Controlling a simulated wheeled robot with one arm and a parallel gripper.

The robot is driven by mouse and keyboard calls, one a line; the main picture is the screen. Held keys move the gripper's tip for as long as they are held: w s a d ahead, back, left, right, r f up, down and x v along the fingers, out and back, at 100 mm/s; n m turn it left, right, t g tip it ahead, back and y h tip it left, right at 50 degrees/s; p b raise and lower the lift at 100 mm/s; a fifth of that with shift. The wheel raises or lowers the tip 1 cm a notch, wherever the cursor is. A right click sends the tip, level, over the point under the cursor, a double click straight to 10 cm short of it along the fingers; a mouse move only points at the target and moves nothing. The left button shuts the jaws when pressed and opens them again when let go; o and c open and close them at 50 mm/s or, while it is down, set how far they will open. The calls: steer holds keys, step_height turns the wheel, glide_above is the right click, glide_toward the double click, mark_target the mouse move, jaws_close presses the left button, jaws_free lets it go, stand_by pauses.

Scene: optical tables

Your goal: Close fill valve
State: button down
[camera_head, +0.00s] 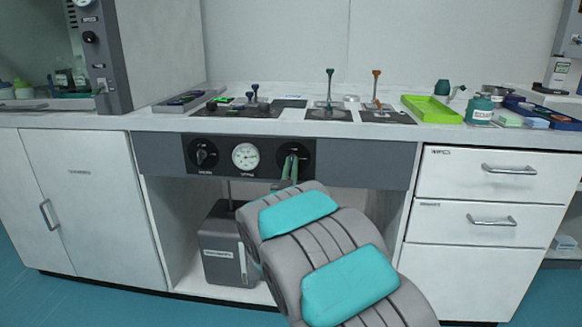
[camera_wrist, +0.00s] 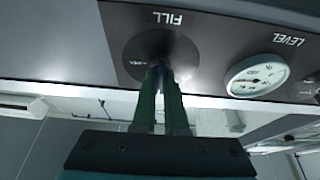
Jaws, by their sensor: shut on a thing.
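The fill valve is a black round knob on the dark control panel under the bench, at the panel's right end in the head view (camera_head: 284,158). In the wrist view, which is upside down, its dark dial (camera_wrist: 150,45) sits beside the FILL lettering. My gripper (camera_head: 292,162) is at this knob, and its green fingers (camera_wrist: 161,72) are shut on the knob's grip. The fingers hide most of the grip, so its exact angle is hard to tell.
The level gauge (camera_head: 245,156) and another black knob (camera_head: 204,153) are left of the fill valve. A grey box (camera_head: 226,245) stands in the open bay below. Drawers (camera_head: 490,215) are at the right. Levers (camera_head: 329,88) and a green tray (camera_head: 432,109) are on the bench.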

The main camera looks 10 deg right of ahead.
stand_by(0.3)
steer(key=c, duration=1)
jaws_free()
steer(key=shift+o, duration=0.2)
steer(key=shift+s+f, duration=0.1)
steer(key=v, duration=0.7)
steer(key=shift+s+b, duration=0.3)
steer(key=shift+b, duration=0.1)
steer(key=shift+a+f, duration=0.1)
